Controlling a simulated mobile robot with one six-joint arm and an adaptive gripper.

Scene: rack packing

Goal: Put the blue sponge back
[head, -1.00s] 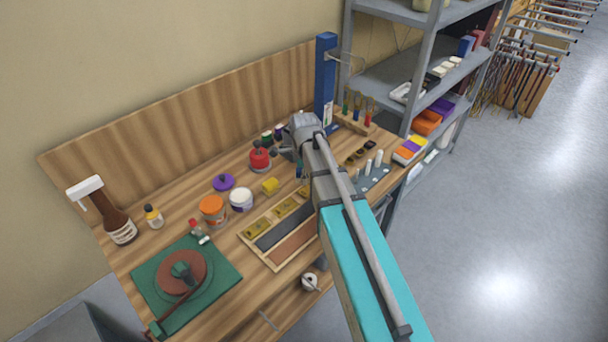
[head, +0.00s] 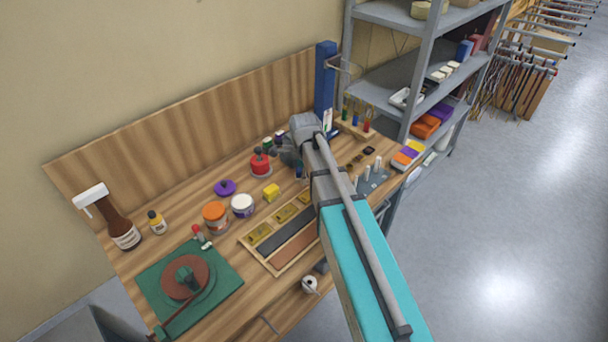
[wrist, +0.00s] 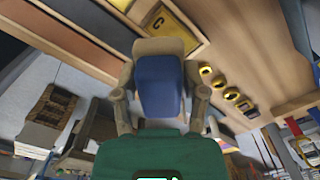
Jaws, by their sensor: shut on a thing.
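The blue sponge (wrist: 160,88) is held between the two fingers of my gripper (wrist: 162,78) in the wrist view. A beige part shows at its far end. The wooden tray (wrist: 205,22) with a yellow plate marked C lies behind it at the top of that view. In the head view the tray (head: 277,270) lies on the bench, with several yellow plates, a black strip and a brown strip. My gripper (head: 286,153) is over the bench right of the red can, partly hidden by my wrist. The sponge cannot be made out clearly there.
A blue post (head: 325,85) rises at the back. Grey shelving (head: 390,75) stands to the right.

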